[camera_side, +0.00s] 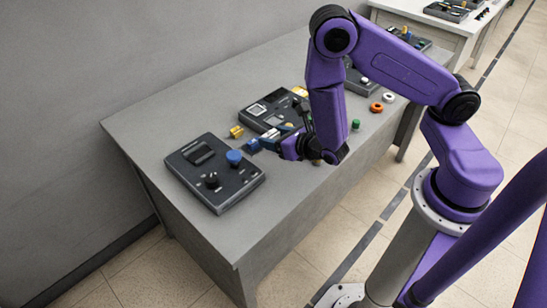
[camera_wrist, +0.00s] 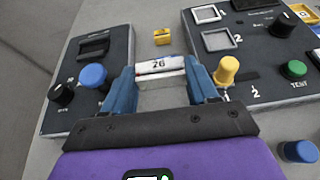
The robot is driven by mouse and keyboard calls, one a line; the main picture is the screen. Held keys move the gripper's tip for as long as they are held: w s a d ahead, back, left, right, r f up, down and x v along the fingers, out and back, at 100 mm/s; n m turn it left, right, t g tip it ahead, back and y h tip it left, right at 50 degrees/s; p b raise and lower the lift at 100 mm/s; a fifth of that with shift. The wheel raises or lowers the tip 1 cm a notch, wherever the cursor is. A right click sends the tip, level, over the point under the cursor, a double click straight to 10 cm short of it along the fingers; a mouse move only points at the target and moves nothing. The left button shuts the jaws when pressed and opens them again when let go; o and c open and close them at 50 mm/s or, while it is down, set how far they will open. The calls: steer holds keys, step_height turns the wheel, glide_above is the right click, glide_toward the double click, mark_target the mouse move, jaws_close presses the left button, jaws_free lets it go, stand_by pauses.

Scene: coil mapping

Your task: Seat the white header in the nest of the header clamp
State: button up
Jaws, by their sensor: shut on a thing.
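My gripper (camera_wrist: 160,72) has two blue fingers and is shut on the white header (camera_wrist: 158,65), a white block marked "26". In the side view my gripper (camera_side: 265,142) is over the table between two dark panels; the header is too small to make out there. The left panel (camera_wrist: 115,63) carries a black slotted block (camera_wrist: 94,47), a black knob and a blue knob. It looks like the header clamp, but I cannot read a label. In the side view this panel (camera_side: 235,196) is in front of and left of my gripper. The header is apart from it.
A yellow block (camera_wrist: 162,36) lies on the table beyond the header. The right panel (camera_wrist: 245,72) has two square frames, a yellow knob (camera_wrist: 227,70) and a green button (camera_wrist: 294,69). A blue cylinder (camera_wrist: 300,151) stands at lower right. Orange and white rings (camera_side: 377,107) lie farther back.

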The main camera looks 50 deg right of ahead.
mark_target(276, 164)
steer(key=shift+f, duration=3.75)
steer(key=shift+f, duration=0.15)
steer(key=o, duration=1)
